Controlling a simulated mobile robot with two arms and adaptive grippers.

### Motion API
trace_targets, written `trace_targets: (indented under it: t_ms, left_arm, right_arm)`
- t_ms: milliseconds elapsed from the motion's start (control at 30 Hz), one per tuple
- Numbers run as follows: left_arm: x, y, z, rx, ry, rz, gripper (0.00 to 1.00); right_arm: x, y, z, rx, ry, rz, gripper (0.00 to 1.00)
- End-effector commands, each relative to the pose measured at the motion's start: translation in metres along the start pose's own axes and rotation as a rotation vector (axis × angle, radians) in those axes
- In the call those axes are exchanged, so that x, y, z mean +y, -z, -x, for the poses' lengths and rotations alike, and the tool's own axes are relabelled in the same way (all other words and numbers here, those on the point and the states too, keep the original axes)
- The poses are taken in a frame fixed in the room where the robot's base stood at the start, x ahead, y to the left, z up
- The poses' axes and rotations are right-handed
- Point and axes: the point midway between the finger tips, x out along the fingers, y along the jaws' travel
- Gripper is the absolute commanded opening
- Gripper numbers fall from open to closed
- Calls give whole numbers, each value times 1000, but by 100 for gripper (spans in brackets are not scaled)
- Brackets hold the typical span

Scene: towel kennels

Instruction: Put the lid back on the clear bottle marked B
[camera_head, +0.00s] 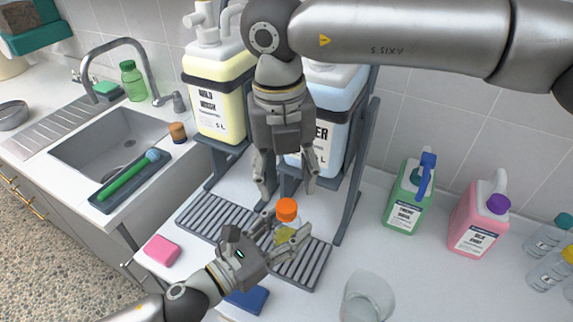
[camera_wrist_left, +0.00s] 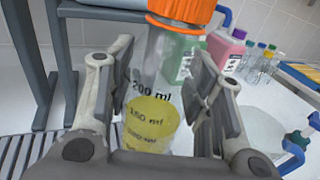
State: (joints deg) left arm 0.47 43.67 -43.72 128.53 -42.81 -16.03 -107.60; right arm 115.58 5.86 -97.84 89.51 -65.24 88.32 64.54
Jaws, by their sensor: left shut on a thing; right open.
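A clear bottle (camera_head: 287,236) with yellow liquid in its lower part stands upright over the drip grate. Its volume marks show in the left wrist view (camera_wrist_left: 152,115); no letter B is visible. An orange lid (camera_head: 287,208) sits at its mouth, above an orange neck ring in the left wrist view; I cannot tell whether it is screwed down. My left gripper (camera_head: 286,240) is shut on the bottle's body, fingers on both sides. My right gripper (camera_head: 287,190) points down just above the lid, fingers open on either side of it, apparently not touching.
The slatted grate (camera_head: 310,268) lies below yellow (camera_head: 213,100) and blue (camera_head: 335,100) canisters on a grey rack. An empty clear beaker (camera_head: 367,298) stands front right. A pink sponge (camera_head: 162,251) and blue sponge (camera_head: 248,299) lie in front. Green (camera_head: 408,205) and pink (camera_head: 478,222) jugs stand right.

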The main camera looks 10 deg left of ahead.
Motion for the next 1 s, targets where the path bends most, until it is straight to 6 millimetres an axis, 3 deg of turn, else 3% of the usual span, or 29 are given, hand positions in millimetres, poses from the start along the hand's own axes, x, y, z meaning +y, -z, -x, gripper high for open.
trace_targets:
  t_ms: [1000]
  left_arm:
    - [0, 0, 0, -1, 0, 0, 0]
  right_arm:
    - [-2, 0, 13, -36, -22, 1601, 50]
